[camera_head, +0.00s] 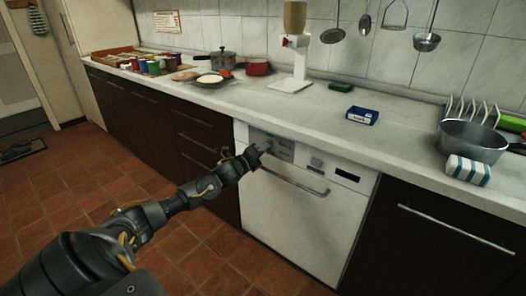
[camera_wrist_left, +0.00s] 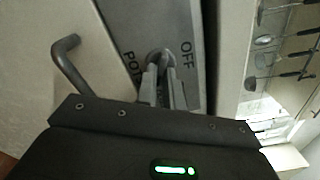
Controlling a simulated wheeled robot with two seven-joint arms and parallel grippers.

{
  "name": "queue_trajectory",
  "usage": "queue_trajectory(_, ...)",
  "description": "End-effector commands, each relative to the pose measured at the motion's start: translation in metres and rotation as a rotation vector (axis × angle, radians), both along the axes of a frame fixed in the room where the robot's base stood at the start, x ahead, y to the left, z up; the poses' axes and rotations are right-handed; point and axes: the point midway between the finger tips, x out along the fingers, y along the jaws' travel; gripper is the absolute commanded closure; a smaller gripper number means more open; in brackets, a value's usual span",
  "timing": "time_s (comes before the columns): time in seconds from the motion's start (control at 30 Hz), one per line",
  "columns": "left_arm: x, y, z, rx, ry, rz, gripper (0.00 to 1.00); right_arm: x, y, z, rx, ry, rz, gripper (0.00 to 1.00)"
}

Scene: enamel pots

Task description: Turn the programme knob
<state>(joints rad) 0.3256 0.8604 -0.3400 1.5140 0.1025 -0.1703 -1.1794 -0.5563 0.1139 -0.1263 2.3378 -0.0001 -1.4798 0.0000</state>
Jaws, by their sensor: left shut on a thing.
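The programme knob (camera_wrist_left: 158,57) is a small grey round knob on the grey control panel of the white dishwasher (camera_head: 300,215). In the left wrist view the letters "OFF" and "POT" stand on either side of it. My left gripper (camera_wrist_left: 162,72) is shut on the knob, one finger on each side. In the head view my left arm reaches in from the lower left, and the gripper (camera_head: 266,146) is at the left part of the panel, where it hides most of the knob. My right gripper is not in view.
The dishwasher's bar handle (camera_head: 295,181) runs just below the panel; it also shows beside the gripper in the left wrist view (camera_wrist_left: 68,65). The worktop (camera_head: 310,105) overhangs above. A blue box (camera_head: 361,116) and a steel pan (camera_head: 470,142) stand on it. The floor in front is clear.

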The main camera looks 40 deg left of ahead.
Motion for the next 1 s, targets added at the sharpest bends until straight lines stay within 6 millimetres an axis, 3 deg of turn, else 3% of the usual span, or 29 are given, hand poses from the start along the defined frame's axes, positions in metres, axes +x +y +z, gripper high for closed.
queue_trajectory(0.53, 0.0, -0.0007, -0.0004, 0.026, 0.001, -0.001, 1.0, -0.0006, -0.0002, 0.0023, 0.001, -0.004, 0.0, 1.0)
queue_trajectory(0.6, 0.0, -0.0007, -0.0005, 0.026, 0.002, -0.002, 0.84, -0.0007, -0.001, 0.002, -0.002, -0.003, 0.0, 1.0)
queue_trajectory(0.73, -0.0002, -0.0003, -0.0004, 0.025, 0.001, -0.001, 0.69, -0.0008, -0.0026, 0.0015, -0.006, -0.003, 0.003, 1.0)
queue_trajectory(1.0, -0.0012, 0.0003, -0.0003, 0.025, 0.001, 0.0, 0.69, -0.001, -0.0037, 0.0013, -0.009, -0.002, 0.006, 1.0)
